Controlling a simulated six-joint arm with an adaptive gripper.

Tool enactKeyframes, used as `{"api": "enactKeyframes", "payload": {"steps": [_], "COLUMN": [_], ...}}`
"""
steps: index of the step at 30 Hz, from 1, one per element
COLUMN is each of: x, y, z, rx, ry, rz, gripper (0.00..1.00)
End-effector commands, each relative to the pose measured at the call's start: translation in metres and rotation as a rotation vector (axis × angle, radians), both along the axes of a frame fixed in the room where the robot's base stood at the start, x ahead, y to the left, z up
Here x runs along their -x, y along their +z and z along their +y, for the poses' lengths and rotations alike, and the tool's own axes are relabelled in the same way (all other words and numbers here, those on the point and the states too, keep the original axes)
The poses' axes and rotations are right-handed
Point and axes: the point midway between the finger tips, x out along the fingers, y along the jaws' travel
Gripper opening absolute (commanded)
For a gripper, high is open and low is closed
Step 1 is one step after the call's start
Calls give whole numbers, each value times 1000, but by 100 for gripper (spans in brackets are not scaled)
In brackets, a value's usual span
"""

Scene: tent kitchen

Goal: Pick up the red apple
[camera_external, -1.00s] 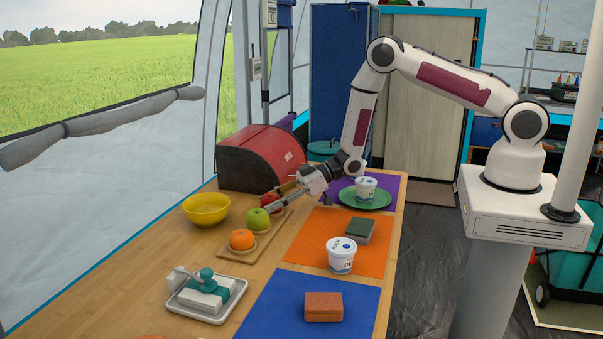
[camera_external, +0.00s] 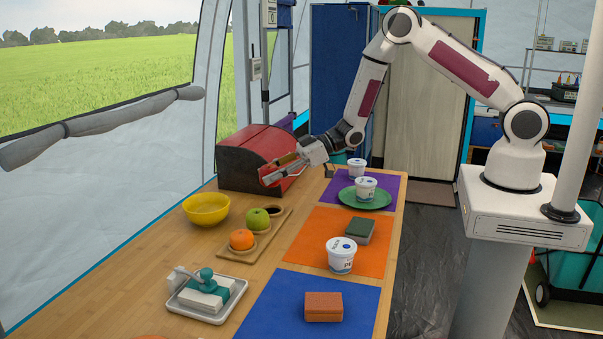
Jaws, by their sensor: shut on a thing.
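My gripper (camera_external: 276,169) is shut on the red apple (camera_external: 268,170) and holds it above the table, in front of the red bread box (camera_external: 240,160). The apple is hard to make out, red against the red box, and partly hidden by the fingers. The wooden tray (camera_external: 235,254) on the table has an empty hollow at its far end. A green apple (camera_external: 258,219) and an orange (camera_external: 241,239) sit in its other hollows.
A yellow bowl (camera_external: 206,209) stands left of the tray. A green plate (camera_external: 349,200) with a white tub (camera_external: 366,188) is on the right, with another tub (camera_external: 356,167) behind.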

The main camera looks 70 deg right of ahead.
Motion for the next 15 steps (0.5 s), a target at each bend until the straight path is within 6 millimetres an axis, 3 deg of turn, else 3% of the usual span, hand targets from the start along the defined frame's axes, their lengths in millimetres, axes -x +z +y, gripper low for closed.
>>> {"api": "enactKeyframes", "payload": {"steps": [15], "x": [0], "y": [7], "z": [0], "rx": [-1], "ry": [0], "rz": [-1], "gripper": [20]}}
